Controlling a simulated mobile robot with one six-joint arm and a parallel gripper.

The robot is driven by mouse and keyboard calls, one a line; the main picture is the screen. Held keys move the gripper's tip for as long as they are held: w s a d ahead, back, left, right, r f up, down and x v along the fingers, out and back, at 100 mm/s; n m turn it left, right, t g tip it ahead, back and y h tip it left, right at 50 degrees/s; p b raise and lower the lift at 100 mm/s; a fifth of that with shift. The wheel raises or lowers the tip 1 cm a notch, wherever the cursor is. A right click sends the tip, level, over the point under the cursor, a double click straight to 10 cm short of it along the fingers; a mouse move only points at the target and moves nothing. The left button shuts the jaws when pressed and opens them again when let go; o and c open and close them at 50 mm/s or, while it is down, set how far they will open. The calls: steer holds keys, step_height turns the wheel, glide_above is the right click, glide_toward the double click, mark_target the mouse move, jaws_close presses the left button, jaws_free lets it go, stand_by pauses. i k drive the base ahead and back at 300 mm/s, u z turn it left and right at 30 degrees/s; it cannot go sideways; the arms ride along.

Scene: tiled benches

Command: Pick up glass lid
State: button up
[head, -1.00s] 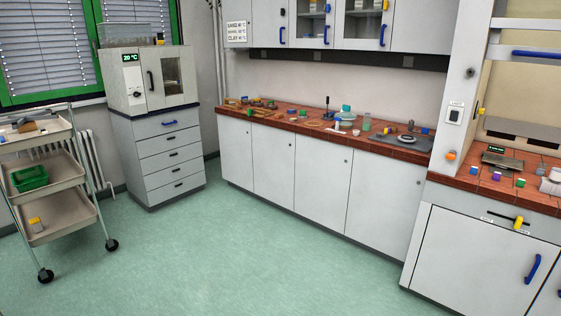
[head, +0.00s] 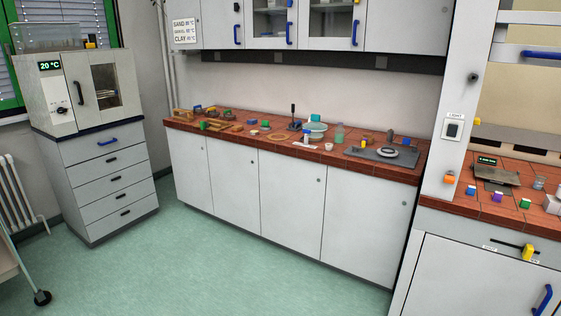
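I cannot surely pick out the glass lid at this distance. A pale, see-through round dish-like thing (head: 316,131) stands near the middle of the tiled bench (head: 231,147), and a turquoise thing (head: 315,118) shows at its top. A flat tan ring or disc (head: 277,137) lies to its left. A grey round thing (head: 399,151) rests on a dark plate (head: 373,155) at the bench's right end. My gripper is not in view.
Several small coloured things and a greenish clear vessel (head: 339,133) crowd the bench top. Wall cupboards (head: 405,25) hang above it. An oven (head: 83,90) on a drawer unit (head: 103,180) stands left. The green floor (head: 215,265) in front is clear.

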mark_target(314, 124)
steer(key=u, duration=0.05)
steer(key=i, duration=1.95)
steer(key=u, duration=0.7)
steer(key=i, duration=1.6)
steer(key=u, duration=0.35)
